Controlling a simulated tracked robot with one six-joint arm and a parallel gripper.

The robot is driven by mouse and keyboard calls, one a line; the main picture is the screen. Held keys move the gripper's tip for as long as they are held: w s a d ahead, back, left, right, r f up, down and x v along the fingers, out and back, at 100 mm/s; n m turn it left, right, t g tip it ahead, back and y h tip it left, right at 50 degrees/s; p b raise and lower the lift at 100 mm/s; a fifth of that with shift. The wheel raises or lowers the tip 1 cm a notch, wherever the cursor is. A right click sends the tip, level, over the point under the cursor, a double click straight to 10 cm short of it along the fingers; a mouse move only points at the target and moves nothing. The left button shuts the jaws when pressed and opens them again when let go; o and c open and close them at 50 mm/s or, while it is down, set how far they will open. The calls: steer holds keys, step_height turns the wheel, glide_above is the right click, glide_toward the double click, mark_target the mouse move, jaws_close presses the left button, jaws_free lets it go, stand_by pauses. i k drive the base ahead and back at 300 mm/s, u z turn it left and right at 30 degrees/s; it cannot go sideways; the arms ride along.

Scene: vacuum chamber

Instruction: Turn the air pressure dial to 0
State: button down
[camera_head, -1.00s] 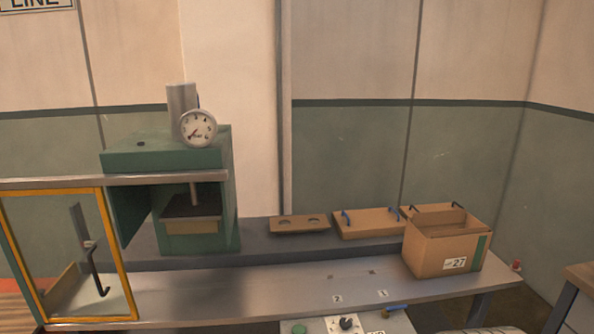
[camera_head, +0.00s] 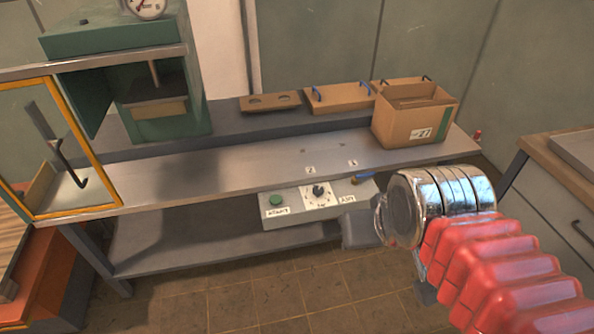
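The dial is a black knob (camera_head: 319,190) on a white, marked plate, on the front of a pale control box (camera_head: 285,211) under the bench edge. Its pointer setting is too small to read. A round pressure gauge (camera_head: 146,5) on the green machine is cut off by the top edge. My arm's red ribbed sleeve and chrome end (camera_head: 405,210) are in view right of the control box, apart from the knob in the picture. My gripper's fingers cannot be made out clearly, nor whether they are open or shut.
The box also has a green button (camera_head: 277,200) on its left and a small valve handle (camera_head: 363,179) at its right. A cardboard box (camera_head: 408,125) stands on the steel bench (camera_head: 230,168). A yellow-framed door (camera_head: 112,160) stands at left. Tiled floor lies in front.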

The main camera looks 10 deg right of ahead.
mark_target(318, 191)
steer(key=z, duration=0.05)
steer(key=k, duration=0.65)
steer(key=u, duration=0.5)
steer(key=i, duration=1.35)
steer(key=u, duration=0.35)
